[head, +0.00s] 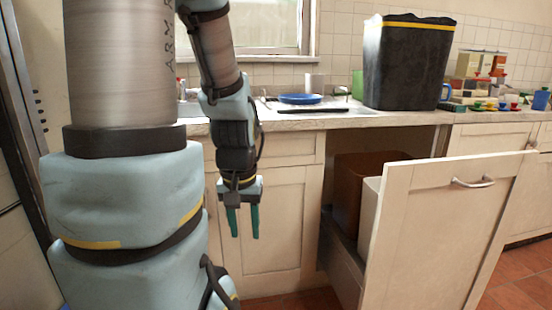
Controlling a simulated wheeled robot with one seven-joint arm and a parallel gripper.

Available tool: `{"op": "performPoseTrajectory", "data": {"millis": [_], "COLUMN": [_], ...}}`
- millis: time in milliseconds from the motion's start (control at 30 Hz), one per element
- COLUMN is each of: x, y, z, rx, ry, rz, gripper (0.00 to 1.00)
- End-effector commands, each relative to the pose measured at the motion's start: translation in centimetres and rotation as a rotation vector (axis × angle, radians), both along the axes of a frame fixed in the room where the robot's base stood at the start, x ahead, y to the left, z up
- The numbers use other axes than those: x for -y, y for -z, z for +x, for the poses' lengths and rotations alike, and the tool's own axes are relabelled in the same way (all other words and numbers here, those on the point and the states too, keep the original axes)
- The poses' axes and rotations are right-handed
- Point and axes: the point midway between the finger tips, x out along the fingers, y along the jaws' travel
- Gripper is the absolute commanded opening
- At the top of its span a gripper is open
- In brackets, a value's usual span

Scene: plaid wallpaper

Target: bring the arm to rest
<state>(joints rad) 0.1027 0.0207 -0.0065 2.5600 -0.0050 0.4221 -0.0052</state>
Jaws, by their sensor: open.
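My gripper (243,222) hangs pointing down in front of the closed cabinet door left of centre, below the counter's edge. Its two green fingers are apart and nothing shows between them. My arm comes down from the top of the picture and bends at the wrist above the gripper. The gripper is to the left of the open pull-out cabinet and looks clear of it.
The pull-out cabinet front (440,235) stands open, with a brown bin (362,180) inside. On the counter (345,121) are a black bin (408,65) with a yellow band, a blue plate (300,99) and several small items at the right. Floor (515,295) shows at lower right.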

Motion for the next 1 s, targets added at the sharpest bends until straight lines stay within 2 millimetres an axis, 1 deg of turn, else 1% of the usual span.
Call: {"op": "performPoseTrajectory", "data": {"millis": [33,133,267,367,400,500,600,700,800,1000], "x": [0.0,0.0,0.0,0.0,0.0,0.0,0.0,0.0,0.0,0.0], "y": [-1.4,-3.1,-6.2,-9.5,-10.9,-14.0,-16.5,-18.2,-19.1,-19.3], "z": [0.0,0.0,0.0,0.0,0.0,0.0,0.0,0.0,0.0,0.0], "rx": [0.0,0.0,0.001,0.001,0.001,0.001,0.0,0.0,0.0,0.0], "ry": [0.0,0.0,0.0,0.0,0.0,0.0,0.0,0.0,0.0,0.0], "rz": [0.0,0.0,0.0,0.0,0.0,0.0,0.0,0.0,0.0,0.0], "gripper": [0.43,0.43,0.43,0.43,0.43,0.43,0.43,0.43,0.43,0.43]}}
